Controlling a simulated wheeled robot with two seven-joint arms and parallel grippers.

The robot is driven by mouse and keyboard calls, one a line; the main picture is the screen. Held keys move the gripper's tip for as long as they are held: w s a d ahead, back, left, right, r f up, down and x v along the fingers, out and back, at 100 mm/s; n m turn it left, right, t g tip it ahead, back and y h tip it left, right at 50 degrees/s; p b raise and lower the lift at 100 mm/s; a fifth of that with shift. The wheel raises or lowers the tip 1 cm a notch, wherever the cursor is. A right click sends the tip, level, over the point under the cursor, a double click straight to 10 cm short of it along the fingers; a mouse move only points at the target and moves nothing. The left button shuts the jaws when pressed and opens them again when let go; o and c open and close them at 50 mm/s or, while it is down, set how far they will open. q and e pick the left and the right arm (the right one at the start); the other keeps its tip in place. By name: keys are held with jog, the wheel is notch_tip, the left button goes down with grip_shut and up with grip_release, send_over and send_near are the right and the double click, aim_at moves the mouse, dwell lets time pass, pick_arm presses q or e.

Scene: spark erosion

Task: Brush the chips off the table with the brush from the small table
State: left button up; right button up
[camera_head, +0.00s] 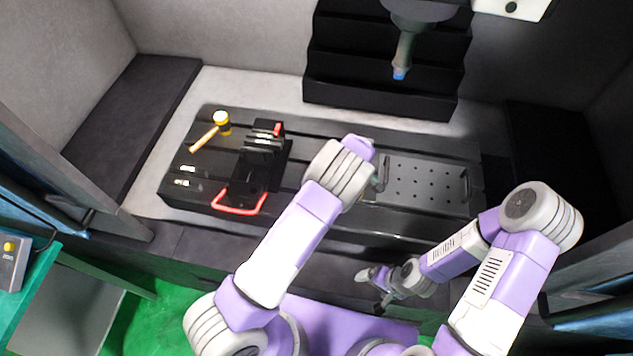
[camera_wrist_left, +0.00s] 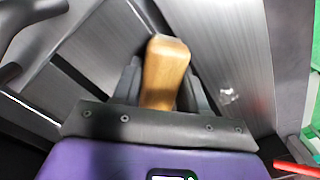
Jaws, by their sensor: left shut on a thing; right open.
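The machine table (camera_head: 330,222) is a dark slotted slab in the middle of the head view. Small pale, shiny chips (camera_head: 187,168) lie on its left part; a small bright patch that may be chips (camera_wrist_left: 228,97) shows in the left wrist view. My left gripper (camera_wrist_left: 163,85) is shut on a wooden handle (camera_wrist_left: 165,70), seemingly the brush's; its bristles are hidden. In the head view my left arm reaches over the table's middle and hides this gripper and the brush. My right gripper (camera_head: 370,288) is open and empty in front of the table.
A perforated plate (camera_head: 425,180) is at right. The machine head's tool (camera_head: 403,55) hangs behind. A teal table (camera_head: 40,265) is at lower left.

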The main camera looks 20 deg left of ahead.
pick_arm(q)
notch_tip(320, 180, up, 3)
jog(key=shift+w+f, duration=0.1)
jog(key=shift+f, duration=0.1)
jog(key=shift+a+r+p, duration=0.15)
jog(key=shift+r+p, duration=0.5)
jog(key=shift+p, duration=0.05)
jog(key=shift+r+p, duration=1.25)
jog(key=shift+r, duration=0.85)
